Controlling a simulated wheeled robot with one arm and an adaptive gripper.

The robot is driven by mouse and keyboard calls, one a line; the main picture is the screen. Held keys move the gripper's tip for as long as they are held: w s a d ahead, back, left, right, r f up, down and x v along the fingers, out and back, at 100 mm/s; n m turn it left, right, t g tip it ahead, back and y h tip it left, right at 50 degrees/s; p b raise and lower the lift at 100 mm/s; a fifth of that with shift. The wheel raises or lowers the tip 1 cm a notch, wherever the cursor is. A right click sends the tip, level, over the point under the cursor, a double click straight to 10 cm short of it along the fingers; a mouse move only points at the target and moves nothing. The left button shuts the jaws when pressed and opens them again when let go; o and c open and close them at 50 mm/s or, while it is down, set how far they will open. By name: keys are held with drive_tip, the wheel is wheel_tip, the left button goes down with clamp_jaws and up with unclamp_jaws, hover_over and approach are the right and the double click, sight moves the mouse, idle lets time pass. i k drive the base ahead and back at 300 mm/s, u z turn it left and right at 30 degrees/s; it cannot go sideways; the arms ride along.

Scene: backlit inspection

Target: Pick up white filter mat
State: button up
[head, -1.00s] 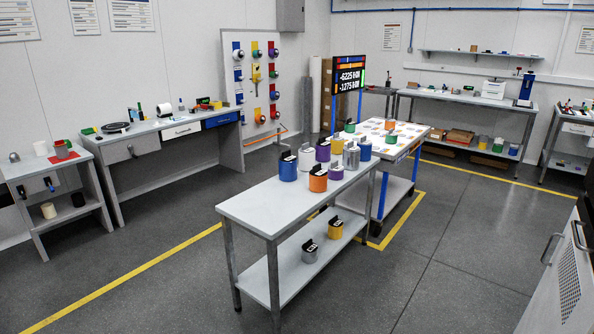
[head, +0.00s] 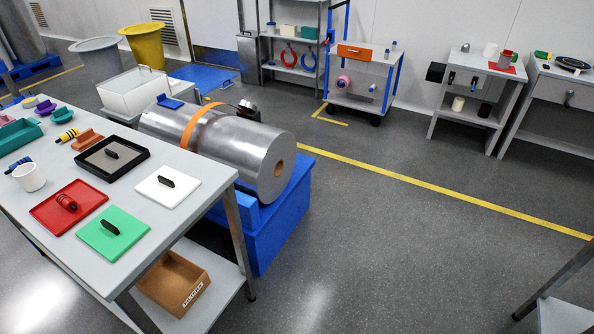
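A flat white square mat (head: 150,190) with a black grip (head: 166,181) on top lies on the grey table (head: 190,222) at the left, near the table's right edge. It looks like the white filter mat. A green square mat (head: 113,243) with a black grip lies in front of it. A red square mat (head: 84,193) lies to the left of the green one. A grey-brown mat (head: 98,158) with a black grip sits in a black frame behind. My gripper is not in view.
A large metal cylinder (head: 235,150) on a blue base (head: 285,222) stands just beyond the table's right side. A white mug (head: 29,178) stands at the table's left. A cardboard box (head: 172,283) sits on the lower shelf.

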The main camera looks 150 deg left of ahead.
sight(168, 187)
drive_tip(key=z, duration=1.75)
drive_tip(key=k, duration=2.7)
drive_tip(key=z, duration=1.95)
